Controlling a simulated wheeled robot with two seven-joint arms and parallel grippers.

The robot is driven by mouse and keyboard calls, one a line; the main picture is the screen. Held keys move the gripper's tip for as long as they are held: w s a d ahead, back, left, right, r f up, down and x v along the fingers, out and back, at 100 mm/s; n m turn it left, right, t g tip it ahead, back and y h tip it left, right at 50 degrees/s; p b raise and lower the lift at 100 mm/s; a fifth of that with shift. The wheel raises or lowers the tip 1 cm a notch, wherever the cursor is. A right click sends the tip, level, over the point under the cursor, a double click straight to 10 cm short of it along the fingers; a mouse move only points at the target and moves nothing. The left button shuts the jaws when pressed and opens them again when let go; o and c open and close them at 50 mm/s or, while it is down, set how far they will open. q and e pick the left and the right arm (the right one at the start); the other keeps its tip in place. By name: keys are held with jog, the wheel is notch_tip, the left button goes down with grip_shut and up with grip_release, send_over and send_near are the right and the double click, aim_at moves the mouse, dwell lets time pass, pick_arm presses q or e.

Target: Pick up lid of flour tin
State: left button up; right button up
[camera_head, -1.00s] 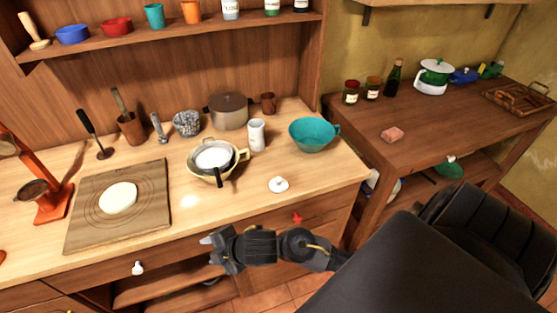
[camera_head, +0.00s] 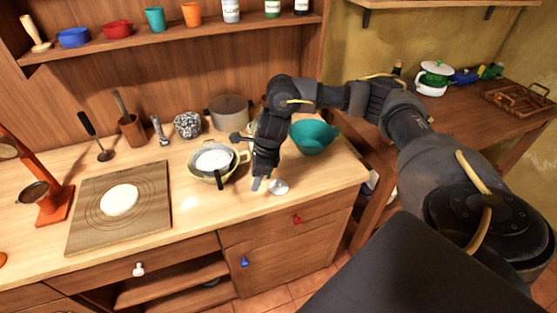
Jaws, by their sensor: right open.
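The small white round lid (camera_head: 279,187) with a knob lies on the light wooden counter near its front edge. My right gripper (camera_head: 261,183) points down just left of the lid, its fingers low over the counter. It is open and holds nothing; I cannot tell whether a finger touches the lid. The white tin behind is almost wholly hidden by my right arm. My left gripper is not in view.
A yellow pot with a sieve (camera_head: 213,160) stands close left of my gripper. A teal bowl (camera_head: 313,137) is behind right, and a grey pot (camera_head: 228,113) is at the back. A board with dough (camera_head: 119,199) is at left. Bare counter lies right of the lid.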

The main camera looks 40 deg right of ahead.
jog(key=n+g+h, duration=0.1)
send_near(279, 181)
jog(key=f, duration=0.3)
jog(key=shift+w+a+f+b, duration=0.15)
jog(key=shift+w+f+b, duration=0.15)
jog(key=shift+f, duration=0.05)
jog(key=shift+a+f+p, duration=0.1)
jog(key=shift+f+p, duration=0.05)
jog(key=shift+p, duration=0.15)
jog(key=f, duration=0.1)
jog(key=f+p, duration=0.1)
jog(key=f, duration=0.1)
jog(key=f+p, duration=0.1)
jog(key=shift+w+a+f, duration=0.2)
jog(key=shift+a+f, duration=0.05)
jog(key=shift+f, duration=0.15)
grip_shut()
